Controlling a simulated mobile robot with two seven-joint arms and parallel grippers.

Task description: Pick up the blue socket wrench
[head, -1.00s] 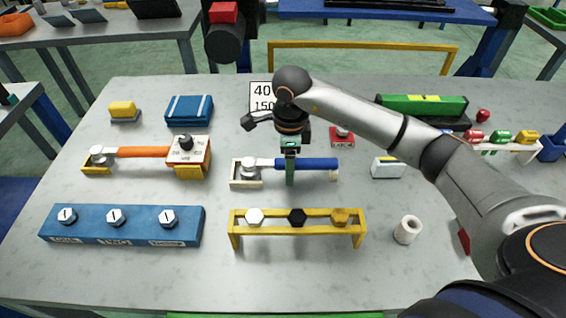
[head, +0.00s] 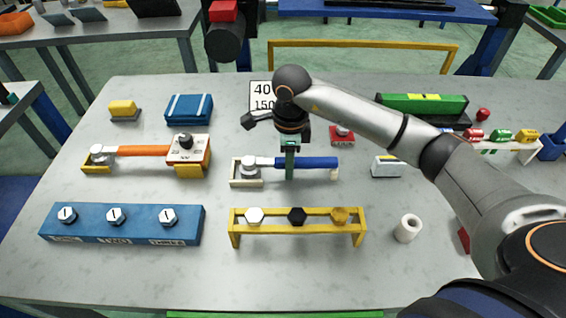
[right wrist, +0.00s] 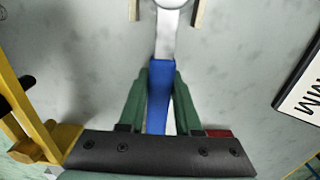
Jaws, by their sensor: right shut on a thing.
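The blue socket wrench (head: 313,162) lies level on its holder (head: 240,182), with its silver head over the holder at the left and its blue handle pointing right. My right gripper (head: 289,172) comes from above and is shut on the blue handle near its silver shaft. In the right wrist view the green fingers of my right gripper (right wrist: 152,92) stand on both sides of the blue handle (right wrist: 158,85). My left gripper is not in view.
An orange wrench (head: 140,151) lies on its holder at the left. A yellow rack (head: 297,229) with bolts stands in front, and a blue bolt block (head: 120,232) stands front left. A white roll (head: 408,229) stands at the right. A sign (head: 262,95) stands behind.

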